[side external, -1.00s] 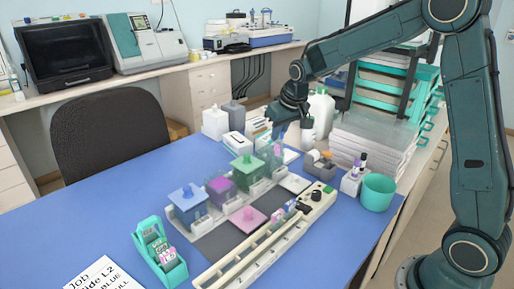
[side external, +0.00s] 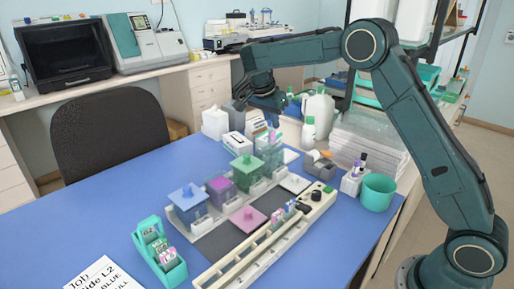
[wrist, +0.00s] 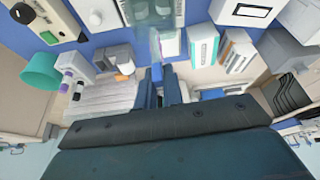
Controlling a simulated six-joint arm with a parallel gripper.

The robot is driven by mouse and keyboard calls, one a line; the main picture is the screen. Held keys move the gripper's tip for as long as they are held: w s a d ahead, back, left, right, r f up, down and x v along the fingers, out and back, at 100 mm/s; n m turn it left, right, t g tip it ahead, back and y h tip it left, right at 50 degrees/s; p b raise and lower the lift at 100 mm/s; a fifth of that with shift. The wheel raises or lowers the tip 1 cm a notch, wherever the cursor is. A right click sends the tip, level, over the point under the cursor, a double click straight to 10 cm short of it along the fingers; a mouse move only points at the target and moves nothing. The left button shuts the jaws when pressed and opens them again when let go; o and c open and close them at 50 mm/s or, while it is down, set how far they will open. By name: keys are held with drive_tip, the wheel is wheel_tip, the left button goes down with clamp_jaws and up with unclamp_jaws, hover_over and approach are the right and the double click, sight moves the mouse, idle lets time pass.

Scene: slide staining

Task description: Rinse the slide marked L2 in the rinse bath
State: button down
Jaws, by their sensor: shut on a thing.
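My gripper (side external: 272,120) is at the far end of the row of staining jars, pointing down. In the wrist view its two fingers (wrist: 160,80) are close together, with a thin slide (wrist: 157,71) between them; its marking is not readable. A clear open jar (side external: 272,154) stands below the gripper at the far end of the row. I cannot tell whether the slide is inside it or above it. Which jar is the rinse bath is not readable. Closer jars have a green lid (side external: 246,163), a purple lid (side external: 220,184) and a blue lid (side external: 188,194).
A pink lid (side external: 248,217) lies on the dark mat. A long cream rack (side external: 262,250) runs along the front, and a teal slide holder (side external: 160,255) stands at left. White bottles (side external: 318,108), a teal cup (side external: 377,192) and boxes crowd the back and right.

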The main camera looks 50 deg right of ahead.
sight(270, 145)
drive_tip(key=shift+a+m, duration=0.35)
drive_tip(key=shift+m, duration=0.15)
drive_tip(key=shift+f, duration=0.25)
drive_tip(key=shift+f, duration=4.1)
drive_tip(key=shift+r, duration=0.1)
drive_tip(key=shift+r, duration=4.7)
